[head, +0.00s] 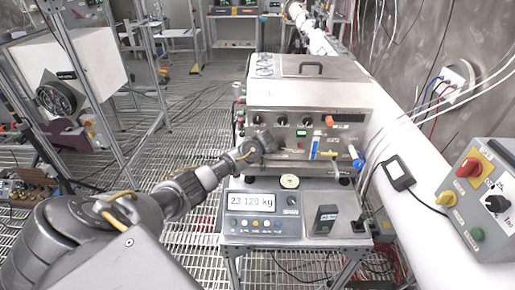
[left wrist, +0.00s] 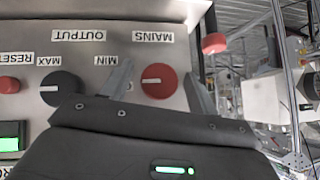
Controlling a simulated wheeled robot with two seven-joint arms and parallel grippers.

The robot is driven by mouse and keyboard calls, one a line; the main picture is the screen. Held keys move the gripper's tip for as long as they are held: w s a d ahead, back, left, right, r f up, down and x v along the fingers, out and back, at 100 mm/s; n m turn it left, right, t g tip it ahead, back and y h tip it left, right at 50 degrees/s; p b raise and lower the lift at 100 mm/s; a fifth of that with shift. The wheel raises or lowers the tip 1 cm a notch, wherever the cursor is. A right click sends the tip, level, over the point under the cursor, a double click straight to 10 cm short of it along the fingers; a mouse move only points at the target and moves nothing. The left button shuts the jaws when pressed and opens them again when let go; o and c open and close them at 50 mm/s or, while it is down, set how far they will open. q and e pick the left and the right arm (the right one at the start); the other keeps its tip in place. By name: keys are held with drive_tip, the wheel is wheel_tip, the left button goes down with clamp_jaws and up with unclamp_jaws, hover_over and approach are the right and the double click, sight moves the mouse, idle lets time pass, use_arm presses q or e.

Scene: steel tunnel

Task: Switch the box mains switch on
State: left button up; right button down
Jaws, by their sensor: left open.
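The steel box (head: 310,97) with a lidded top stands on a metal cart. My left gripper (head: 268,141) is at the left part of its front panel and hides the mains switch in the head view. In the left wrist view, which is upside down, the red round mains switch (left wrist: 158,81) sits under the label MAINS (left wrist: 153,36). My left gripper (left wrist: 158,73) is open there, with one grey finger on each side of the switch. I cannot tell whether the fingers touch it. My right gripper is not in view.
A black OUTPUT knob (left wrist: 62,89) and a red RESET button (left wrist: 9,85) are beside the switch. A scale (head: 262,213) reading about 23.120 kg stands in front of the box. A grey control box (head: 480,200) with a red knob is at the right.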

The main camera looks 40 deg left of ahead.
use_arm(q)
drive_tip(key=shift+d+r, duration=0.1)
drive_tip(key=b+v, duration=0.3)
drive_tip(key=v, duration=0.7)
drive_tip(key=shift+s+r, duration=0.2)
drive_tip(key=shift+s, duration=0.05)
drive_tip(key=shift+d, duration=0.1)
